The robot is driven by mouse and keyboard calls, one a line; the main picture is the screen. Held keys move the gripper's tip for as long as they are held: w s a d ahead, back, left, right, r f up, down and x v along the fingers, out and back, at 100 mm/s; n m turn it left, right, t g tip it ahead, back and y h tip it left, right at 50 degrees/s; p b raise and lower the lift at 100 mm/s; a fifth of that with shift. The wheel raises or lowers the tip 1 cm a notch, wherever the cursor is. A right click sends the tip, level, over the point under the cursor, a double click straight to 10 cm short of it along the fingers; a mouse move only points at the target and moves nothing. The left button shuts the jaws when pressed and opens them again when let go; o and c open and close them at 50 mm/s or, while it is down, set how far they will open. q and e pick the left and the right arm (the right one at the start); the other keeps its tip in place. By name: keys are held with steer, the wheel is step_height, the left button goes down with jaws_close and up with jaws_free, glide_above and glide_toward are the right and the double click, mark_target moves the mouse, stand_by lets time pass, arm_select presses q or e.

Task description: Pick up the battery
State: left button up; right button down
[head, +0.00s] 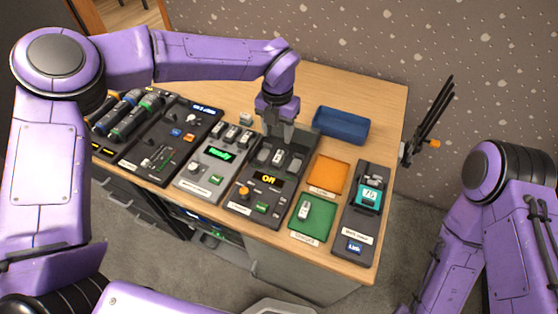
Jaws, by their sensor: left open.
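Several small grey and white battery-like blocks are in view. Some stand in the charger (190,182) with the green "Ready" display, such as this battery (231,132). Others sit in the black unit's bays just below and beside my fingers, such as this battery (296,166). One pale battery (305,209) lies on the green tray (322,228). I cannot tell whether my fingers touch a block. My right gripper is out of view.
An orange tray (328,174) and an empty-looking blue bin (341,125) are to the right. A dark tester (362,222) with a teal display stands near the table's right edge. Black rods (436,112) rise beyond that edge. A mixer panel (165,145) and flashlights (128,115) fill the left.

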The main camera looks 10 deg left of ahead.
mark_target(278, 156)
arm_select(q)
steer(key=f, duration=0.2)
steer(key=f+p, duration=0.1)
steer(key=f, duration=0.5)
steer(key=shift+s+d+p, duration=0.15)
steer(key=shift+s+p, duration=0.15)
steer(key=shift+p, duration=0.05)
steer(key=shift+f, duration=0.3)
jaws_close()
